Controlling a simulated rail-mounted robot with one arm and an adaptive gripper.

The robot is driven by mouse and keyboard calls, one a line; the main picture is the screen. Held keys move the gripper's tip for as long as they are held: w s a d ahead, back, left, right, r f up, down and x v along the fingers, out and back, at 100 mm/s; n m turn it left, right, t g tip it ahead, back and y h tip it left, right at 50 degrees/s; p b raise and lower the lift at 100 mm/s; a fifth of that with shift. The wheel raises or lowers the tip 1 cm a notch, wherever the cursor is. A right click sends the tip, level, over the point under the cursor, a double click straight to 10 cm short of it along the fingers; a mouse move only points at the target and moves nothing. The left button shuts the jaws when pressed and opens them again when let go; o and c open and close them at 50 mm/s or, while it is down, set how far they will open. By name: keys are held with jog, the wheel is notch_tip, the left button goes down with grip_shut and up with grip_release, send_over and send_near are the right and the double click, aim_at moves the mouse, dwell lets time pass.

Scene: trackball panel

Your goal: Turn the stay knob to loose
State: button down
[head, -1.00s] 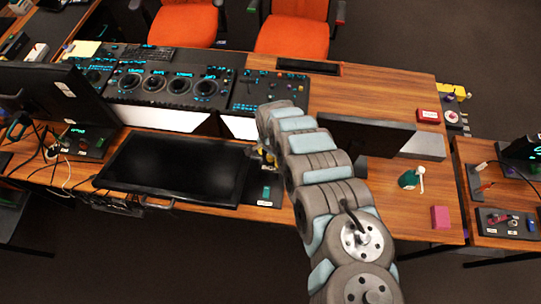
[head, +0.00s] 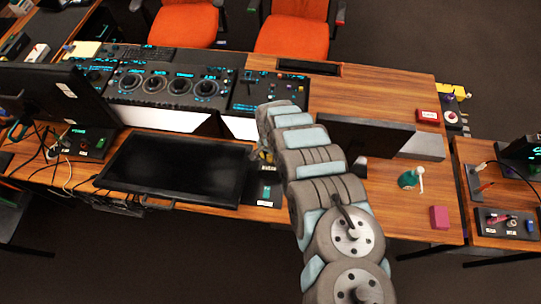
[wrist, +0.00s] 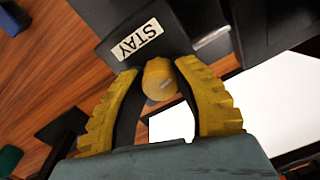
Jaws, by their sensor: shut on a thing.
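The stay knob (wrist: 159,82) is a round yellow knob with a small pale mark on its face, in the middle of the wrist view. It sits by a dark panel (wrist: 185,30) with a white label (wrist: 137,39) reading STAY. My gripper (wrist: 158,68) has its two yellow ridged fingers shut on the knob, one on each side. In the head view only a little yellow of my gripper (head: 266,157) shows beside my arm, and the knob is hidden there. No loose marking is readable.
A black flat screen (head: 175,168) lies left of my gripper. A dark monitor (head: 365,140) stands to its right. A console with round dials (head: 170,85) is behind. A green-white bottle (head: 410,178) and a pink block (head: 439,217) stand on the wooden desk at right.

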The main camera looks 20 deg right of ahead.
aim_at(270, 156)
jog(key=n, duration=1.1)
jog(key=shift+n, duration=2)
jog(key=c, duration=0.7)
grip_release()
jog(key=shift+c, duration=0.2)
notch_tip(270, 156, up, 12)
